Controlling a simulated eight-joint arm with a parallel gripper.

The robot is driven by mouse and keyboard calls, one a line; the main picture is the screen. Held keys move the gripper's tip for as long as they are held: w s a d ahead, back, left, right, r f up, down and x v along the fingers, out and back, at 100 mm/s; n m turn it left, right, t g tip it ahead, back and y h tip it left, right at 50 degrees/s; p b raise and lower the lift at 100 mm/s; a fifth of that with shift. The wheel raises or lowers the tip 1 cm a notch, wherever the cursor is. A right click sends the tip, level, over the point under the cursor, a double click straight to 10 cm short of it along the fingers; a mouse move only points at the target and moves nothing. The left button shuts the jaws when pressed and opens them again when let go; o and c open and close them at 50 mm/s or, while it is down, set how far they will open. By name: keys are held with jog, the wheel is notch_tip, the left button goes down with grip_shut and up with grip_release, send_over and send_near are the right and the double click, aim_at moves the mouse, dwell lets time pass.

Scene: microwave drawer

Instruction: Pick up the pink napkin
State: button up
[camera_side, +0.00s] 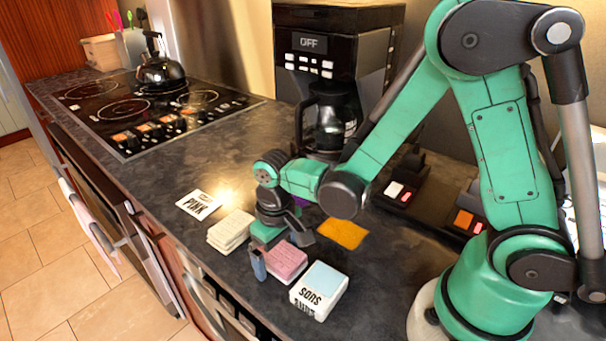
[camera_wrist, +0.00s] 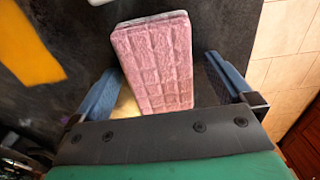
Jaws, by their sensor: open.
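The pink napkin (camera_side: 287,258) is a small thick folded stack on the dark counter, at the lower middle of the side view. In the wrist view the pink napkin (camera_wrist: 155,58) shows a quilted top and lies between my two blue fingers. My gripper (camera_side: 281,251) is open over it, with one blue finger at its left side in the side view. In the wrist view my gripper (camera_wrist: 160,85) has a finger on each side of the napkin, with a wider gap on the right. The napkin's near end is hidden by the gripper body.
A cream napkin stack (camera_side: 230,231) lies close left of my gripper, and a white and pale blue block (camera_side: 321,287) close right. A coffee maker (camera_side: 335,70) stands at the back. The counter's front edge is near.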

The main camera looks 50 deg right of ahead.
aim_at(279, 251)
jog(key=shift+c, duration=0.2)
jog(key=c, duration=1.3)
jog(key=shift+r, duration=0.1)
notch_tip(279, 251, up, 20)
